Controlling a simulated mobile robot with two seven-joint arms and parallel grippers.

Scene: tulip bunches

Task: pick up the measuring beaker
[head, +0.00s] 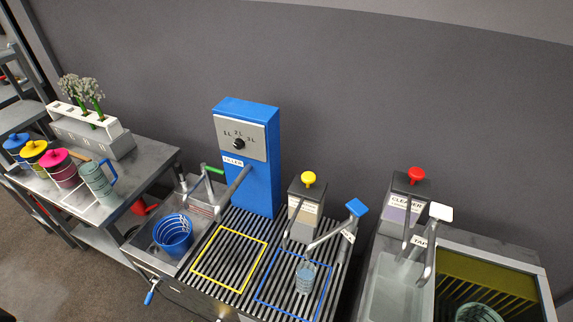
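A small clear bluish beaker (305,277) stands upright inside the blue square outline (262,290) on the slatted grate, below the blue-topped tap (356,208). It looks like the measuring beaker, but any markings are too small to read. A grey-green jug with a blue handle (98,180) stands on the left table, at the end of a row of lidded pots. Neither of my grippers shows in the head view.
A blue bucket (173,236) sits in the left sink. The blue filler box (245,165) stands behind the grate. The yellow square outline (257,246) is empty. A yellow-topped dispenser (307,190) and red-topped cleaner dispenser (408,195) stand near the beaker. A basin (395,285) lies right.

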